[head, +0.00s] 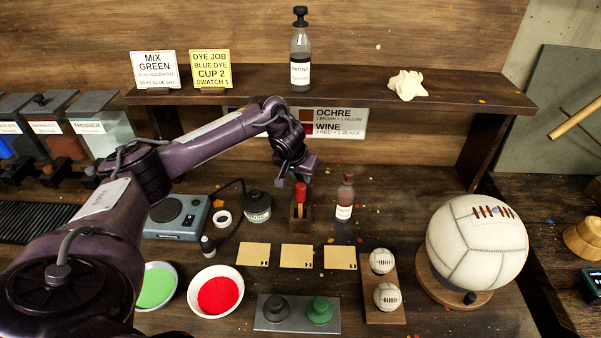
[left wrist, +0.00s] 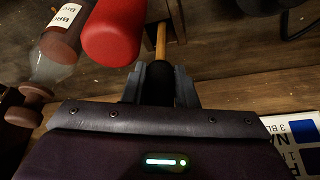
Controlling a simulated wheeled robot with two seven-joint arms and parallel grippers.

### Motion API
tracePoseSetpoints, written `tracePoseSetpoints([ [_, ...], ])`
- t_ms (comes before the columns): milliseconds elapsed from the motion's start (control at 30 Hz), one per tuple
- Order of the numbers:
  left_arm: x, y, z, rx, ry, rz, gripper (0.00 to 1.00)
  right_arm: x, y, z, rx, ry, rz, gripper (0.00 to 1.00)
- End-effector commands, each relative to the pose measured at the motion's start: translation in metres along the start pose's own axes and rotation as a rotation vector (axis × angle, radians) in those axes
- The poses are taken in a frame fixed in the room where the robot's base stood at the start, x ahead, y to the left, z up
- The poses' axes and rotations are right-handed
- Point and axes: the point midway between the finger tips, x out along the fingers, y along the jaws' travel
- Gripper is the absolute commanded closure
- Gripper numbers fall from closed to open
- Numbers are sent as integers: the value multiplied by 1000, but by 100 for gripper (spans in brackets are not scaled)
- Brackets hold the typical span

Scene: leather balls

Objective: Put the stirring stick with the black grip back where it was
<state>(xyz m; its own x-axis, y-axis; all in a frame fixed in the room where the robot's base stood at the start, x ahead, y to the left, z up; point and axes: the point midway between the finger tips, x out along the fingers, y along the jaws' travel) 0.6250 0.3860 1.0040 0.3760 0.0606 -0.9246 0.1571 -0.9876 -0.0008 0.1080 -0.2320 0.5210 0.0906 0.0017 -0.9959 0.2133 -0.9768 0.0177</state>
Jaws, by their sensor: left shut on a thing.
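My left gripper (head: 290,178) is above and behind the small wooden holder (head: 299,215) on the bench. In the left wrist view its fingers (left wrist: 160,85) are shut on the black grip of a stirring stick (left wrist: 157,88). The stick's pale wooden shaft (left wrist: 161,42) points toward the holder, which shows at the top of that view (left wrist: 157,10). I cannot tell whether its tip is inside. A stick with a red grip (head: 300,190) stands in the holder. Its red grip (left wrist: 110,32) is close beside the held stick. In the head view the black grip is hidden or indistinct.
A brown bottle (head: 345,198) stands right of the holder. A dark jar (head: 258,206) and a tape ring (head: 223,218) are left of it. Three tan cards (head: 297,256) lie in front. The shelf (head: 230,98) runs above and behind.

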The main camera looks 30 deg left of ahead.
Motion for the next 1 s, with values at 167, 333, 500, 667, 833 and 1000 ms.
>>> tracePoseSetpoints([
  [167, 0, 0, 0, 0, 0, 1, 97, 0, -4, -1, 0, 1, -4, 26],
  [333, 3, 0, 1, -1, 0, 1, 65, 0, -5, -1, 1, 2, -6, 26],
  [500, 3, 0, 1, 0, 0, 1, 53, 0, -5, -1, 0, 2, -6, 26],
  [667, 2, 0, 1, 0, 0, 1, 53, 0, -4, -1, 1, 2, -5, 26],
  [833, -6, 0, -1, 1, 2, 2, 53, 2, -3, -1, 0, 2, -4, 26],
  [1000, -36, 0, -1, 3, 4, 2, 53, 6, -2, 0, 0, 1, -2, 26],
])
